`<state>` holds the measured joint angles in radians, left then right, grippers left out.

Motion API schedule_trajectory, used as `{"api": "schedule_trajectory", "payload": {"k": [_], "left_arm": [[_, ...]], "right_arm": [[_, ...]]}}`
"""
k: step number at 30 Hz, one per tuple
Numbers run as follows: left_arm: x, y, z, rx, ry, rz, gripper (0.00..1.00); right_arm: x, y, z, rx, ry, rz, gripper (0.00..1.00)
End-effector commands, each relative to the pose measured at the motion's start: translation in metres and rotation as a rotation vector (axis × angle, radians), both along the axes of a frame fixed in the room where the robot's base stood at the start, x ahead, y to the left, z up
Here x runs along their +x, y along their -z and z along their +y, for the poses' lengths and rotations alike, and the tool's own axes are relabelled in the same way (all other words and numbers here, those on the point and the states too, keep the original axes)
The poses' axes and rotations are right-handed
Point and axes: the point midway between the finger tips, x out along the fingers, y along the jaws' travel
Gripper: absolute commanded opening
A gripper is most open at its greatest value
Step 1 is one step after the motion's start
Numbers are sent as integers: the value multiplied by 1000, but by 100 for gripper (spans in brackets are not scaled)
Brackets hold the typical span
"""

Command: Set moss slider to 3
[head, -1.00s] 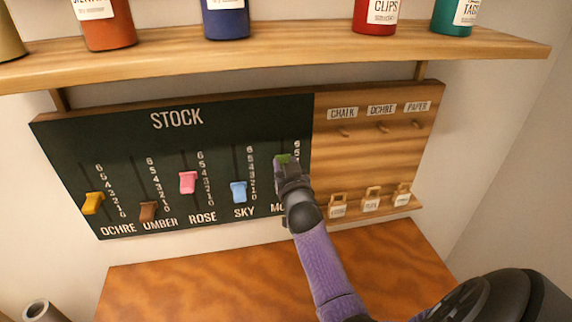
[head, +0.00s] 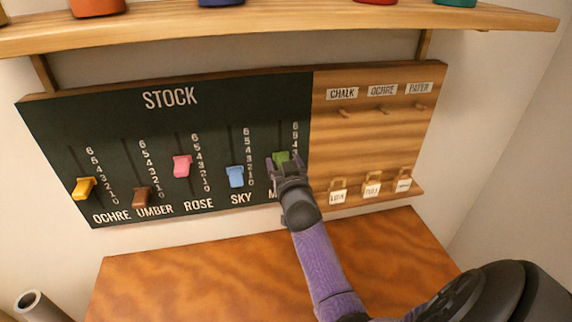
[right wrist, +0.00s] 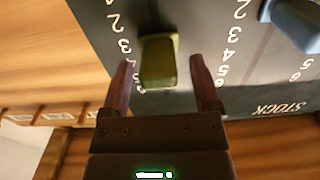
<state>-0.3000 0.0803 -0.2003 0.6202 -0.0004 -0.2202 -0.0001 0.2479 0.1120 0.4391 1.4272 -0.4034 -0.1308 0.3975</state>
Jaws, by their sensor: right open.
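The moss slider is a green knob (head: 281,158) on the rightmost track of the dark STOCK board (head: 215,105). In the head view it stands about level with the 3 of its scale. It also shows in the right wrist view, upside down, as a green block (right wrist: 158,60) near the 3 and 4; the exact mark is unclear. My right gripper (head: 284,164) is open. Its fingers (right wrist: 165,85) stand on either side of the knob, with gaps visible. The gripper hides the lower moss scale and most of its label. My left gripper is not in view.
Ochre (head: 85,188), umber (head: 141,197), rose (head: 182,166) and sky (head: 236,176) sliders stand to the left. A wooden panel (head: 370,145) with pegs and small tagged blocks is on the right. A shelf (head: 300,27) with containers overhangs above; a wooden table (head: 180,285) lies below.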

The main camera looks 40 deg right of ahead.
Motion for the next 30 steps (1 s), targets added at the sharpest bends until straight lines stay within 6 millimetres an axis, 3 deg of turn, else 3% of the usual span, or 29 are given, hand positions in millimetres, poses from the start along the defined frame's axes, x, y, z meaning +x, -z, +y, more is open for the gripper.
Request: {"api": "schedule_trajectory", "payload": {"k": [13,30], "left_arm": [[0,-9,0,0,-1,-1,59],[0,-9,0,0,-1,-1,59]], "right_arm": [[-76,1,42,2,0,1,79],[-84,0,46,0,0,1,79]]}}
